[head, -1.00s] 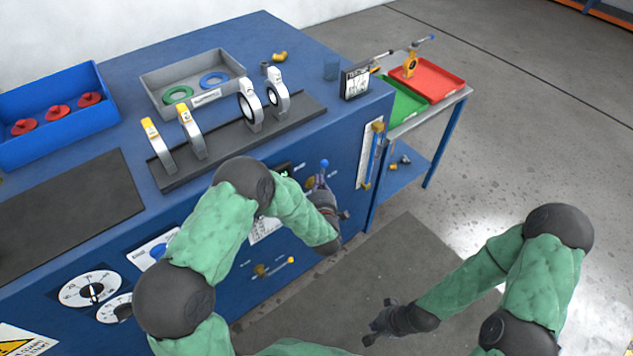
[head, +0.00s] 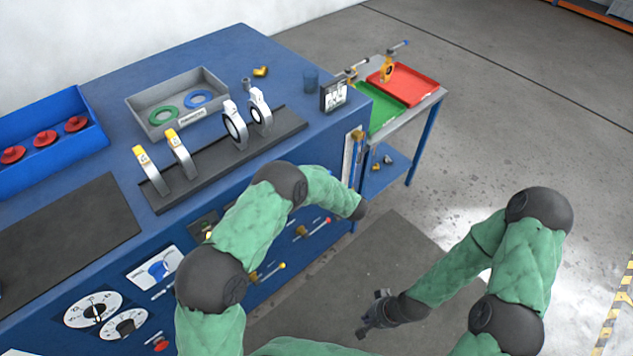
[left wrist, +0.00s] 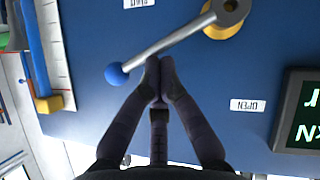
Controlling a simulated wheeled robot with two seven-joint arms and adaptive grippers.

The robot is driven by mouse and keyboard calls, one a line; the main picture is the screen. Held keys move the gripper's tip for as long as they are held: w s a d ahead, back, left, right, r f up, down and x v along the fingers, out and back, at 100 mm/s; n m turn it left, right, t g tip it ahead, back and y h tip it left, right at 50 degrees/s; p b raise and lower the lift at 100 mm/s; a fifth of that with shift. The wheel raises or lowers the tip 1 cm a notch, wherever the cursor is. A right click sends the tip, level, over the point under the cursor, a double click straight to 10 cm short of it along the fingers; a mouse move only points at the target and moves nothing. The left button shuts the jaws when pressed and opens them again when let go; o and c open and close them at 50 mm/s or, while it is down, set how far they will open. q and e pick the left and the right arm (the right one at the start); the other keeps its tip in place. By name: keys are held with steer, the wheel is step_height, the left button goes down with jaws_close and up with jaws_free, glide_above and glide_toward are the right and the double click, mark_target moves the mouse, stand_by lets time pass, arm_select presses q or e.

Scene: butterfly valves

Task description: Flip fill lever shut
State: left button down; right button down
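The lever with a blue ball knob (left wrist: 117,74) shows in the left wrist view, a grey rod slanting from a brass-coloured pivot (left wrist: 222,28) on the blue panel. My left gripper (left wrist: 160,68) has its fingertips together, right at the rod's lower side near the knob; I cannot tell whether they touch it. Nothing shows between the fingers. In the head view the left gripper and this lever are hidden behind my left arm. My right gripper (head: 374,312) looks open and empty, over the floor mat, away from the bench.
An OPEN plate (left wrist: 248,105) and a green-lettered display (left wrist: 306,112) are beside the lever. Levers with yellow (head: 282,266) and red (head: 327,220) knobs are on the bench front. A side table (head: 437,95) with red and green trays stands beyond the bench.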

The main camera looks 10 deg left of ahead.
arm_select(q)
steer(key=shift+w+d+f+b, duration=0.3)
steer(key=shift+w+f, duration=0.1)
steer(key=shift+f, duration=0.3)
steer(key=shift+w+d+f+b, duration=0.3)
steer(key=shift+w+f, duration=0.1)
steer(key=shift+f, duration=0.25)
arm_select(e)
steer(key=shift+f, duration=0.55)
arm_select(q)
steer(key=shift+f, duration=0.1)
